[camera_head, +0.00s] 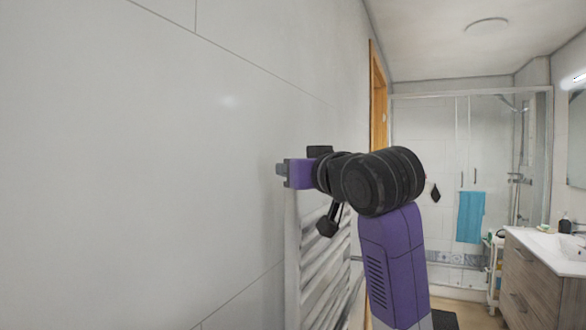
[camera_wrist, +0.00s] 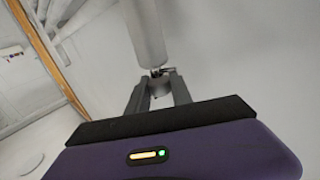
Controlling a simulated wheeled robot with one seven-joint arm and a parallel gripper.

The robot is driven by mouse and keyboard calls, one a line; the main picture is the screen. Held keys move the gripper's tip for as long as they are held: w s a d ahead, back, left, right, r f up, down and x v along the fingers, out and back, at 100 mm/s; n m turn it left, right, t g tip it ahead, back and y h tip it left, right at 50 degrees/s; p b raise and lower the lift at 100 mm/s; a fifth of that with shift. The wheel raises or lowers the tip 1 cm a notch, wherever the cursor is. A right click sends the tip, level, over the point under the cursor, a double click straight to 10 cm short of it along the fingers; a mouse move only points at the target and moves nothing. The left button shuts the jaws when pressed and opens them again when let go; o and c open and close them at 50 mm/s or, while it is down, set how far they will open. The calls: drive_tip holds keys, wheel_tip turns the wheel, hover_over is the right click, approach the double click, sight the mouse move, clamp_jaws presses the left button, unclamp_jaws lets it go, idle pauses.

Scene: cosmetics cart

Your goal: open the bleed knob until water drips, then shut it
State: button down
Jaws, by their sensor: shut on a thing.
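My gripper (camera_head: 281,170) reaches to the wall at the top of the white towel radiator (camera_head: 293,250). In the wrist view my gripper (camera_wrist: 158,84) has its two grey fingers closed on the small bleed knob (camera_wrist: 160,88), just below the end of a white radiator tube (camera_wrist: 146,35). The fingers cover most of the knob, so its turn angle cannot be told. In the head view my gripper and arm hide the knob. No water drop can be made out in either view.
The bare tiled wall (camera_head: 140,170) runs close along the left. A wooden door frame (camera_head: 377,95) stands beyond the radiator. Farther back are a glass shower, a blue towel (camera_head: 471,217) and a wooden washbasin cabinet (camera_head: 545,280) at the right.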

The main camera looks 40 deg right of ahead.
drive_tip(key=shift+m+g+h, duration=0.4)
drive_tip(key=shift+m+h, duration=0.2)
drive_tip(key=shift+h, duration=0.4)
drive_tip(key=c, duration=1.1)
unclamp_jaws()
drive_tip(key=shift+c, duration=0.2)
drive_tip(key=b+v, duration=0.1)
drive_tip(key=v, duration=0.6)
drive_tip(key=shift+s+a, duration=0.2)
drive_tip(key=shift+s, duration=0.15)
